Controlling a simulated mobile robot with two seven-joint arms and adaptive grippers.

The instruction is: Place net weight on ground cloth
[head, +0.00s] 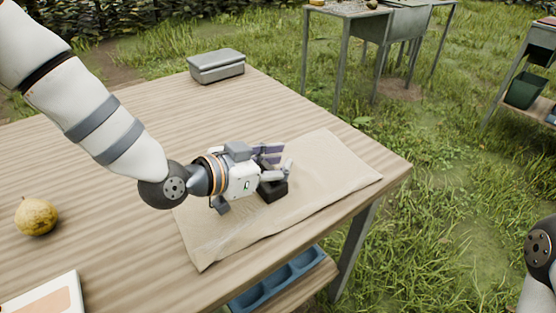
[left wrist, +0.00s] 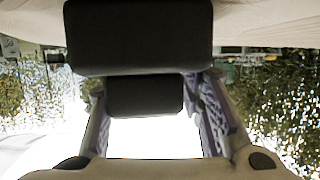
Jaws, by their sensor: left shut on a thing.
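A beige ground cloth (head: 330,165) lies spread over the right front part of the wooden table. My left gripper (head: 274,172) is over the cloth, shut on a small black block, the net weight (head: 274,192). The weight is low over the cloth; I cannot tell whether it touches. In the left wrist view the black weight (left wrist: 140,38) shows large, with a smaller dark part (left wrist: 145,96) between the fingers. A strip of pale cloth (left wrist: 265,22) runs along the top there. My right gripper is out of view; only part of my right arm shows at the right edge.
A yellow pear (head: 37,217) sits at the table's left, with a white-framed board (head: 45,297) in front of it. A grey lidded box (head: 216,66) stands at the back. A blue tray (head: 280,280) is on a lower shelf. The cloth's right part is bare.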

